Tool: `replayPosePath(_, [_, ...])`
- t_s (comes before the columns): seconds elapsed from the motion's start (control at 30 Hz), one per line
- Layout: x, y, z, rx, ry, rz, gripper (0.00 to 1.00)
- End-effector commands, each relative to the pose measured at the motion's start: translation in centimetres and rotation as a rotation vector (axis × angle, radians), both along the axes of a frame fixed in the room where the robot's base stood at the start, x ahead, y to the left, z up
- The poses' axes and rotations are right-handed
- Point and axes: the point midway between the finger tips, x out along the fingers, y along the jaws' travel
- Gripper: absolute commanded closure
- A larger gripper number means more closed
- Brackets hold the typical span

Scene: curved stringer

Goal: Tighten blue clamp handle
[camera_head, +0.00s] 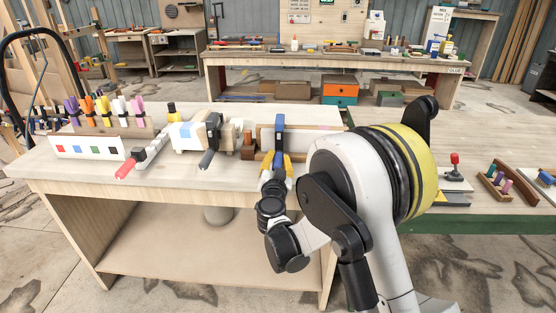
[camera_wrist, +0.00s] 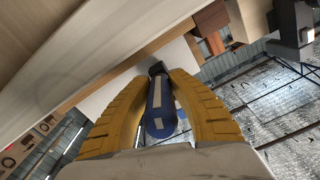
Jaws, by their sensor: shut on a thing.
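The blue clamp handle (camera_wrist: 160,108) lies between the yellow fingers of my gripper (camera_wrist: 162,92) in the wrist view, with a finger against each side. My gripper (camera_head: 276,165) is shut on it. The lower part of the handle is hidden by my fingers and wrist in the head view.
A second table with a red-knobbed device (camera_head: 455,160) stands right.

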Motion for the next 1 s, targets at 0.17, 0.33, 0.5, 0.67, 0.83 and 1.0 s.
replayPosePath(0.17, [0.01, 0.01, -0.06, 0.165, -0.006, 0.003, 1.00])
replayPosePath(0.33, [0.01, 0.06, -0.04, 0.327, -0.011, 0.006, 1.00])
replayPosePath(0.5, [0.01, 0.09, 0.00, 0.489, -0.017, 0.009, 1.00])
replayPosePath(0.67, [0.00, 0.11, 0.05, 0.640, -0.023, 0.013, 1.00])
replayPosePath(0.83, [0.01, 0.13, 0.13, 0.799, -0.029, 0.016, 1.00])
replayPosePath(1.0, [0.01, 0.15, 0.17, 0.961, -0.034, 0.019, 1.00])
